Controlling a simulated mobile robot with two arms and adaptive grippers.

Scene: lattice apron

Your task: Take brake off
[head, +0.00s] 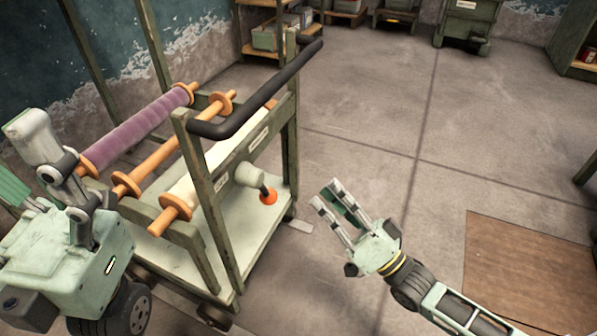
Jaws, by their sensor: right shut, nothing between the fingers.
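A green-framed cart (196,172) stands at left centre with a black push handle (265,95). A pale knob-like part with an orange-red end (268,197) sticks out of its near right side. A small flat grey piece (299,226) shows low by the wheel at the cart's right corner. I cannot tell which of these is the brake. My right gripper (328,194) is shut and empty, right of the cart and apart from it in this view. My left gripper (50,190) is at the left edge, overlapping the cart's roller ends; its fingertips are unclear.
The cart carries a purple roll (137,130), an orange roller (160,152) and a cream roll (215,160). A brown board (530,275) lies on the floor at right. Shelves with boxes (275,35) and a green bin (467,20) stand at the back. The middle floor is clear.

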